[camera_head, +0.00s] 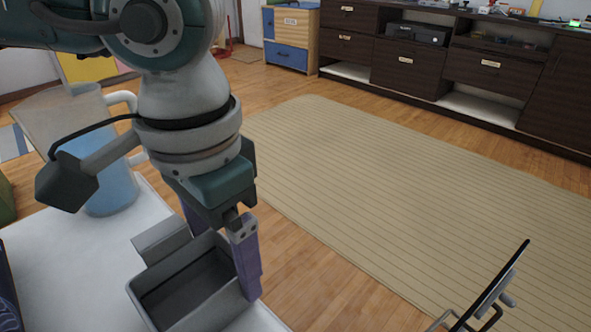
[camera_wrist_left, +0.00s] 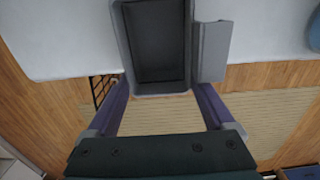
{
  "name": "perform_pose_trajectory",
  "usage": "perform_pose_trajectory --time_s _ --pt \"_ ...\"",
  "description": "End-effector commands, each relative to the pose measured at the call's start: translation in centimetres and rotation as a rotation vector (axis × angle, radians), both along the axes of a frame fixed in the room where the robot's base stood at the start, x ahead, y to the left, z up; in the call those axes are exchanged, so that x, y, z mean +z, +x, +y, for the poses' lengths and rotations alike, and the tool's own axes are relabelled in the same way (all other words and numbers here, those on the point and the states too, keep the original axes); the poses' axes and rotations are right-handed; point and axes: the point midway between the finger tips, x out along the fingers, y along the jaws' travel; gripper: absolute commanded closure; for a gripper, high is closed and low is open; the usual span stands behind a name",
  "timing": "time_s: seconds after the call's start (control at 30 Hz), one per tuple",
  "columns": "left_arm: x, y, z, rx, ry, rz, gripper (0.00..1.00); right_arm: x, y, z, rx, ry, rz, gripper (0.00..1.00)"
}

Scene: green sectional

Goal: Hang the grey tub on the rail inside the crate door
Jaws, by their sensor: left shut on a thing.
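The grey tub (camera_head: 185,285) is an open, dark-lined box with a hooked flange along one side; it is at the edge of the white table. In the left wrist view the tub (camera_wrist_left: 155,45) lies between the two purple fingers, its flange on the right. My left gripper (camera_head: 222,250) is shut on the tub, with one finger along the tub's right wall and the other mostly hidden behind it. I cannot tell whether the tub touches the table. No crate door or rail can be made out for certain. My right gripper is not in view.
A blue jug (camera_head: 110,185) with a white handle stands on the white table (camera_head: 60,265), left of the tub. A thin dark panel with grey brackets (camera_head: 492,290) shows at lower right. A black grid (camera_wrist_left: 103,88) shows beside the left finger. The striped rug (camera_head: 400,190) is clear.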

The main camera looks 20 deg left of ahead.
Motion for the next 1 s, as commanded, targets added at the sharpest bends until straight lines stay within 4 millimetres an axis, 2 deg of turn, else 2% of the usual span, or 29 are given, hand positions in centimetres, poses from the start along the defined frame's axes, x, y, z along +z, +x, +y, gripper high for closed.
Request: perform_pose_trajectory --time_s 0.07,0.1,0.2,0.43,0.57,1.0 --pt "-0.4 0.0 0.0 0.000 0.000 0.000 0.44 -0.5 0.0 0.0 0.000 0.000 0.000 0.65" --pt "-0.2 0.0 0.0 0.001 0.000 0.000 0.09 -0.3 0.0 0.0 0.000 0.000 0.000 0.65" --pt "-0.2 0.0 0.0 0.001 0.000 0.000 0.00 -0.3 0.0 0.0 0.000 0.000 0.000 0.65" --pt "-0.1 0.0 0.0 0.001 0.000 0.001 0.00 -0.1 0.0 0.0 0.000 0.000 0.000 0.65" --pt "1.0 0.0 0.0 0.001 0.000 -0.001 0.00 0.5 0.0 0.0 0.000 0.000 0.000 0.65" --pt "10.2 0.1 0.0 -0.001 0.000 -0.003 0.00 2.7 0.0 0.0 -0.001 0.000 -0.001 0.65"
